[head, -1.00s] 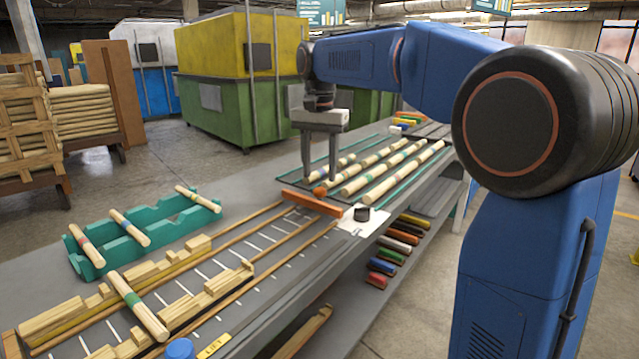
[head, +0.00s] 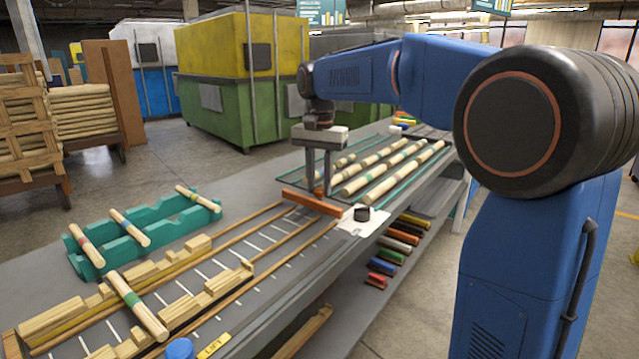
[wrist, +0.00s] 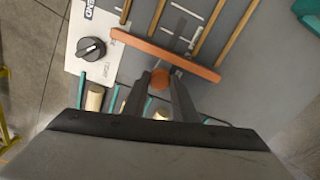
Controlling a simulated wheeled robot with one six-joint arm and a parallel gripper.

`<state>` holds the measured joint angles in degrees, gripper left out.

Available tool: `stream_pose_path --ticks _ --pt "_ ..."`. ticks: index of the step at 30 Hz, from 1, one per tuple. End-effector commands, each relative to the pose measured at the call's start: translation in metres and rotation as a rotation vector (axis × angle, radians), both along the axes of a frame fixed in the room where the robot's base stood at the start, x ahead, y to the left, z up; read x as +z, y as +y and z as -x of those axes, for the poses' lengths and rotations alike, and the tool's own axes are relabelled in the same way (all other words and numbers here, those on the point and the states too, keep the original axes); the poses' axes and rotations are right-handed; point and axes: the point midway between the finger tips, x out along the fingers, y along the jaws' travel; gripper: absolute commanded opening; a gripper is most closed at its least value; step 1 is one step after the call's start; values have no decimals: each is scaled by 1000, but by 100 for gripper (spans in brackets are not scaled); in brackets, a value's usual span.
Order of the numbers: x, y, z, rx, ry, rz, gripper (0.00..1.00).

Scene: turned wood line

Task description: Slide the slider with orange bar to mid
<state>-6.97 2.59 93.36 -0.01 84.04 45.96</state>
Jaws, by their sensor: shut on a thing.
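The slider's orange bar (head: 312,202) lies across the wooden rails at the far end of the ruled track; it also shows in the wrist view (wrist: 165,54). A round orange knob (wrist: 159,80) sits beside the bar on its dowel side. My gripper (head: 319,191) points down over the knob. In the wrist view its two fingers (wrist: 160,84) stand on either side of the knob and are shut on it. The fingers partly hide the knob in the head view.
A white plate with a black dial (head: 362,213) is right of the bar. Several dowels (head: 390,165) lie beyond it. A green rack (head: 125,246) with dowels stands left. A dowel on notched wooden blocks (head: 138,307) crosses the near track. The track between is clear.

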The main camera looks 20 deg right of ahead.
Motion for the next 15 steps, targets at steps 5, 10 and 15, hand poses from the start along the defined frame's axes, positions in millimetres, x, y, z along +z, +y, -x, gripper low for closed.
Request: stream_pose_path --ticks 5,10,15 --pt "0 10 6 2 0 0 0" --pt "0 28 20 3 1 -1 0" --pt "0 33 24 1 -1 -1 0"
